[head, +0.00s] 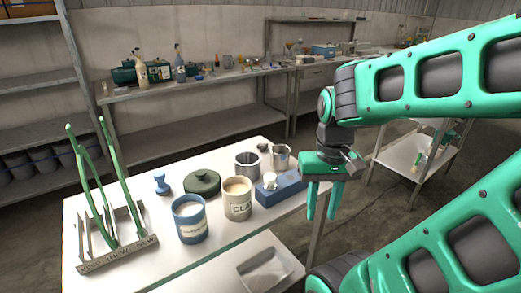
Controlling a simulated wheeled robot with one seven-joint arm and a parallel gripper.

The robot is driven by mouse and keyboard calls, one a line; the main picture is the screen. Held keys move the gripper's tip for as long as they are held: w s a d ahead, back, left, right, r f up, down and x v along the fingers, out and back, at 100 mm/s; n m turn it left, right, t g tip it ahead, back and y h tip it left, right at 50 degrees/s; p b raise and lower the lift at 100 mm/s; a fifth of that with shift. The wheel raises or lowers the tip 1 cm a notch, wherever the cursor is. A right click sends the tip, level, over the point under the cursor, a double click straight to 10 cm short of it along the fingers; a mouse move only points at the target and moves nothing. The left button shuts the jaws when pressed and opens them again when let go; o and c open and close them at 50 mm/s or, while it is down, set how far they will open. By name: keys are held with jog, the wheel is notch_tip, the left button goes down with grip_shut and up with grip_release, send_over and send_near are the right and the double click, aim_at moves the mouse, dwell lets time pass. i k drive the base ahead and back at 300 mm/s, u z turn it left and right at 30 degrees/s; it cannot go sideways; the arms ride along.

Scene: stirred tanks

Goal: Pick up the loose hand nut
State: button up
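My gripper (321,214) points down at the right end of the white table, with its two green fingers apart and nothing visible between them. I cannot tell for certain which thing is the loose hand nut. A small blue knob-like piece (161,185) stands at the back left of the table, well left of my gripper. A small dark metallic piece (263,147) lies at the back right, behind the metal cups. Both are too small to make out in detail.
The white table (245,222) also holds a rack with tall green rods (118,250), a blue tub (189,219), a cream tub (237,199), a dark green lidded pot (202,183), metal cups (247,165) and a blue block (287,188). A tray (265,269) is below.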

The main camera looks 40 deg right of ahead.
aim_at(263, 148)
jog(key=k, duration=0.65)
jog(key=z, duration=0.45)
jog(key=i, duration=0.75)
jog(key=z, duration=0.95)
jog(key=i, duration=0.7)
jog(key=z, duration=0.3)
